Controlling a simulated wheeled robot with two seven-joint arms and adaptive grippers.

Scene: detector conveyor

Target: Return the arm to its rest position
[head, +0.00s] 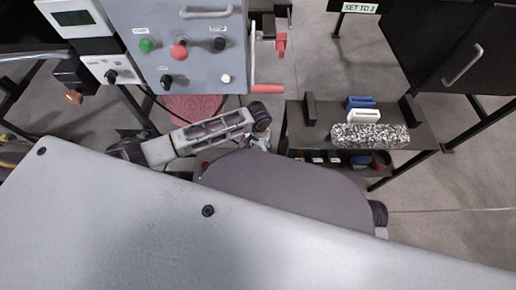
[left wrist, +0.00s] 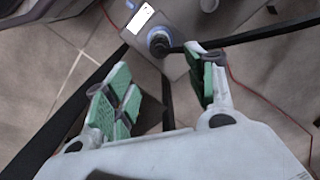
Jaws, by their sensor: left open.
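My left arm comes in from the left in the head view. It reaches across below the grey control panel (head: 182,45), and its gripper end (head: 260,140) is partly hidden behind my own grey body. In the left wrist view my left gripper (left wrist: 165,95) is open, its green-padded fingers wide apart with nothing between them. Beyond the fingers is a grey box (left wrist: 165,35) with a dark round knob or connector and a black cable. My right gripper is not in view.
A dark shelf table (head: 425,135) at the right holds a speckled grey block (head: 370,136), a white item (head: 364,116) and a blue item (head: 361,102). A red lever (head: 267,88) sticks out beside the panel. A dark cabinet (head: 450,50) stands at the upper right. Floor shows between.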

